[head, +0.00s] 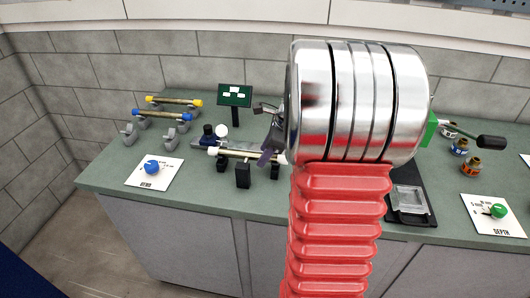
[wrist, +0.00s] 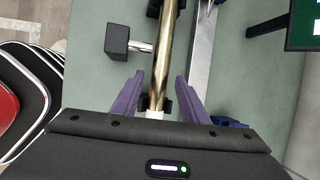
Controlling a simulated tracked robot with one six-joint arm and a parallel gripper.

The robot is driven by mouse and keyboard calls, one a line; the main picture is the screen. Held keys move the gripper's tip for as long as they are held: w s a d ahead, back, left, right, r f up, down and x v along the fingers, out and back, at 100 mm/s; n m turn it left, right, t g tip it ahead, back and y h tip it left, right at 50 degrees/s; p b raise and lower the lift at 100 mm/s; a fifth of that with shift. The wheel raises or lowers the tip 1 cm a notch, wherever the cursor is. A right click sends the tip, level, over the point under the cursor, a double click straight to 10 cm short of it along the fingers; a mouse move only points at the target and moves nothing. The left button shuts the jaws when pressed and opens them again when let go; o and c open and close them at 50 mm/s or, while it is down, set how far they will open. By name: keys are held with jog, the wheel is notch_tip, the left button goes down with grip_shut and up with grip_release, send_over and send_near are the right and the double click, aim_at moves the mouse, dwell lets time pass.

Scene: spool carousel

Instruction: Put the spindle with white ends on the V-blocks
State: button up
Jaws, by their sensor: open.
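The spindle with white ends (head: 246,153) is a brass rod lying level, close to black posts (head: 242,174) at the middle of the counter; exactly how it rests on them I cannot tell. In the wrist view the spindle (wrist: 158,62) runs between the two purple fingers of my gripper (wrist: 158,82), with a white end near the palm. My gripper is open, one finger on each side of the rod. In the head view my gripper (head: 268,154) is at the spindle's right part, partly hidden by my arm. Two grey V-blocks (head: 128,135) at the counter's left front are empty.
A yellow-ended spindle (head: 174,100) and a blue-ended spindle (head: 160,114) lie on grey blocks behind. A card with a blue knob (head: 152,168) lies in front. A green sign (head: 234,96) stands behind. A black block on a metal rod (wrist: 117,39) is left of the spindle.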

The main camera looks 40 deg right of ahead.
jog(key=v, duration=1.1)
jog(key=shift+s+r, duration=0.2)
jog(key=shift+r, duration=0.15)
dwell(0.4)
